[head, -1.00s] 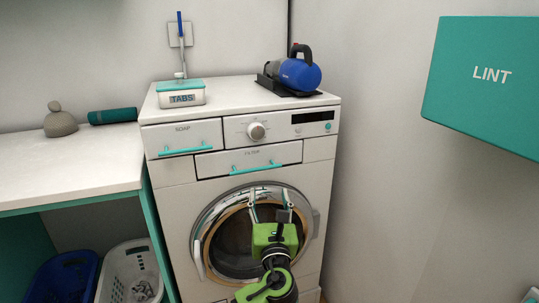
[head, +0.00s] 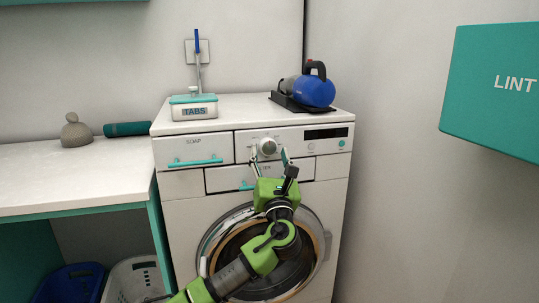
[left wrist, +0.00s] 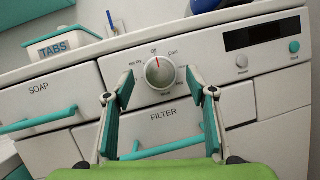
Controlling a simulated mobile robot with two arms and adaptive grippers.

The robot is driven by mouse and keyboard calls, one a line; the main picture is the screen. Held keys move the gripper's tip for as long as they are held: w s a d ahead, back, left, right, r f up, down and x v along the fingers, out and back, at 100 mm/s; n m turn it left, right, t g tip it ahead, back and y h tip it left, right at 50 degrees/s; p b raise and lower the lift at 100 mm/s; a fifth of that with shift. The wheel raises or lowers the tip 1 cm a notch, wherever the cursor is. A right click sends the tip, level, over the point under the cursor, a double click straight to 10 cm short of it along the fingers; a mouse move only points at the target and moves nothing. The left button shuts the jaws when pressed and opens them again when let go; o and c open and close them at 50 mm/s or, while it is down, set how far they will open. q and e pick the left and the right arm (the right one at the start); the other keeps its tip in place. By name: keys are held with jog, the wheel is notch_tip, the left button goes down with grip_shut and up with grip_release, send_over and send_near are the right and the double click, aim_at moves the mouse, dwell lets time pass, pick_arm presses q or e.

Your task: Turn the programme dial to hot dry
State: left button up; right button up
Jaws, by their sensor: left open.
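The programme dial (head: 267,147) is a round pale knob on the washer's front panel. In the left wrist view the dial (left wrist: 160,75) shows a red mark pointing up, close to the label that seems to read Off. A label at its upper left seems to read hot dry; the others are too small to read surely. My left gripper (head: 268,153) is open, its fingers on either side of the dial and pointing up at it. In the left wrist view a gap shows between each finger and the knob. My right gripper is not in view.
The soap drawer (head: 194,150) and filter drawer (head: 226,179) have teal bar handles near my gripper. A dark display (head: 326,133) and buttons are right of the dial. A tabs box (head: 194,112) and a blue appliance (head: 314,92) stand on top of the washer (head: 240,112).

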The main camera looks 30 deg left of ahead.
pick_arm(q)
jog(key=shift+w+a+r, duration=0.2)
jog(key=shift+w+a, duration=0.1)
jog(key=shift+w, duration=0.05)
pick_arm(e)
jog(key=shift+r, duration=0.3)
pick_arm(q)
jog(key=c, duration=1.1)
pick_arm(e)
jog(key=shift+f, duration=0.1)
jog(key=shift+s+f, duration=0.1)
